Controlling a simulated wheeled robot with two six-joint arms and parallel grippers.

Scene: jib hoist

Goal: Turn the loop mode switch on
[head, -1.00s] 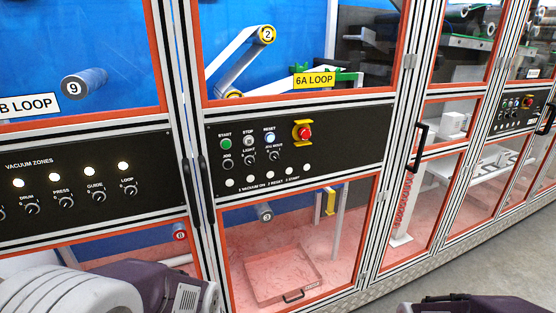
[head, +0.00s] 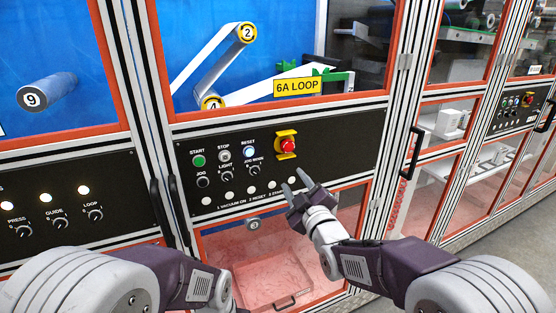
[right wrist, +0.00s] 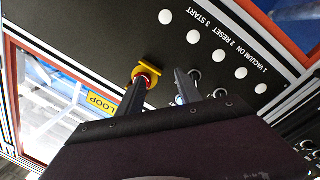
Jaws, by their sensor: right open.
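The black 6A LOOP control panel (head: 350,150) has a row of small selector knobs under its buttons. The right-most knob (head: 254,170), below the lit RESET button, has a small label that seems to end in MODE; its first word is too small to read surely. My right gripper (head: 296,182) is open and empty in front of the panel, right of that knob and below the red stop button. In the right wrist view its two fingers (right wrist: 158,88) point at the panel, with knobs (right wrist: 194,75) beside them. My left arm enters at lower left; its gripper is out of view.
A red stop button (head: 288,146) in a yellow guard sits close to the right gripper. A vacuum zones panel with a LOOP knob (head: 95,215) is at left. Dark door handles (head: 178,210) stick out between the panels.

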